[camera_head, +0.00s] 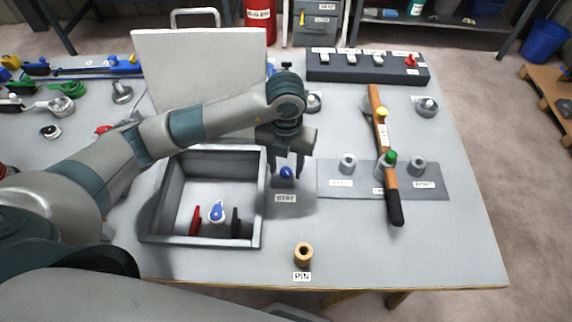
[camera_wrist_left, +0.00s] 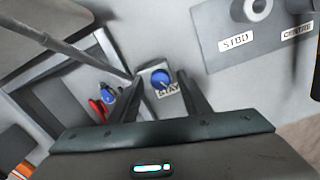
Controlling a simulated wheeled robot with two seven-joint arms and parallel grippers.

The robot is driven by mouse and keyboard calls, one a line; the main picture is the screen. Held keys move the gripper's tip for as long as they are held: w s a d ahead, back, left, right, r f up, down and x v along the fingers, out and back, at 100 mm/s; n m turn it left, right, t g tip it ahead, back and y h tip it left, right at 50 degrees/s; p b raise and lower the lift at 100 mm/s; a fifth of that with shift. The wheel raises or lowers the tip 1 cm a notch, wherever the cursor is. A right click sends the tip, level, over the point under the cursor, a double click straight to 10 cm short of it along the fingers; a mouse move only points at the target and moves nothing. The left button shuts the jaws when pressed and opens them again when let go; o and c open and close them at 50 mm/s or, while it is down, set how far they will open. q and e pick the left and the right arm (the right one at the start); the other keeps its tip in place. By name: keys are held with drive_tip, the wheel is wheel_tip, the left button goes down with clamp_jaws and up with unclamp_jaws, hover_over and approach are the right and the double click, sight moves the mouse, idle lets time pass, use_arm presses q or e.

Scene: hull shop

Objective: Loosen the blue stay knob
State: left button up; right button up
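The blue stay knob (camera_head: 286,172) sits on a small grey mount beside the right wall of the open tray, behind the STAY label (camera_head: 285,198). In the left wrist view the knob (camera_wrist_left: 161,79) shows as a round blue cap with a pale mark. My left gripper (camera_head: 286,170) points down over it, with one finger on each side. Its fingers (camera_wrist_left: 161,76) stand apart, and a gap seems to show between them and the knob. I cannot tell whether either finger touches it. My right gripper is out of view.
A grey open tray (camera_head: 153,205) holds a red, a blue-and-white and a black item. A pale panel (camera_head: 200,60) stands upright behind it. A wooden-handled tool (camera_head: 394,206) lies across the grey plate at right. A tan ring (camera_head: 303,254) stands by the PIN label.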

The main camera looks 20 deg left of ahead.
use_arm(q)
drive_tip(key=shift+r, duration=0.8)
wheel_tip(320, 180, up, 2)
drive_tip(key=shift+r+b, duration=0.25)
drive_tip(key=shift+b, duration=0.3)
wheel_tip(320, 180, up, 4)
drive_tip(key=r, duration=0.1)
wheel_tip(320, 180, up, 8)
drive_tip(key=b, duration=0.1)
hover_over(286, 170)
drive_tip(key=shift+s+r, duration=0.1)
drive_tip(key=shift+r, duration=0.05)
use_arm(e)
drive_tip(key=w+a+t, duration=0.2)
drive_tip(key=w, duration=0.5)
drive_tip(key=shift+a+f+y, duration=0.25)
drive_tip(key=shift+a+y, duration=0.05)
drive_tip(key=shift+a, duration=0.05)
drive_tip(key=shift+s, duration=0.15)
